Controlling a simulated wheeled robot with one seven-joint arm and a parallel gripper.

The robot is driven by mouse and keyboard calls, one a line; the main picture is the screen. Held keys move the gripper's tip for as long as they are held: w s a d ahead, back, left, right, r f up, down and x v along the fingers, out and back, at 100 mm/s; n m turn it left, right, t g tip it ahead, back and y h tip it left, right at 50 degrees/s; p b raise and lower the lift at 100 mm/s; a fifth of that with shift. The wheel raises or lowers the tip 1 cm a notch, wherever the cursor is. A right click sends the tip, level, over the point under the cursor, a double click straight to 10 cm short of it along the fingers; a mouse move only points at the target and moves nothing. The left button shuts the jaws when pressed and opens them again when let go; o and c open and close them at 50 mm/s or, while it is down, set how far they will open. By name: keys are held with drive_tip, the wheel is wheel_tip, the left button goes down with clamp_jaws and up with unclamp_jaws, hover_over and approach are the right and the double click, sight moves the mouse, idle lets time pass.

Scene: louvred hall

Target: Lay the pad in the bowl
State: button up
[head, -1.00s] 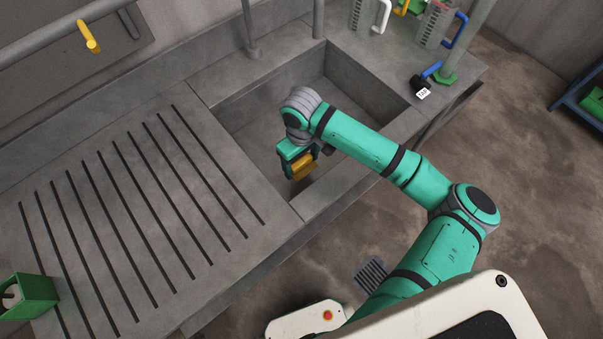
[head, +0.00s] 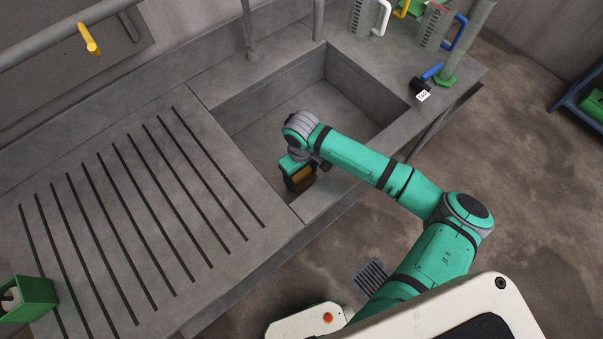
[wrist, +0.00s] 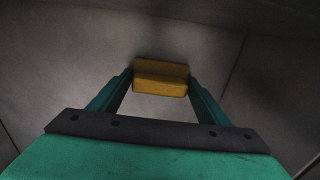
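The pad is a yellow-orange block (head: 302,177), and it also shows in the wrist view (wrist: 160,72). My gripper (wrist: 161,88) has a fingertip against each end of the pad and is shut on it. In the head view my gripper (head: 301,179) is inside the near left part of the bowl, a grey rectangular sink basin (head: 352,97), below its rim. The pad is in shade there. I cannot tell whether its underside touches the bowl floor.
A ribbed drainboard (head: 110,225) lies left of the bowl, with a green box (head: 27,298) at its near left. The far bowl floor is clear.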

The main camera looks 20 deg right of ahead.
sight(301, 174)
drive_tip(key=o, duration=0.4)
drive_tip(key=shift+r, duration=0.1)
wheel_tip(301, 174, up, 12)
drive_tip(key=shift+r, duration=0.1)
idle(0.7)
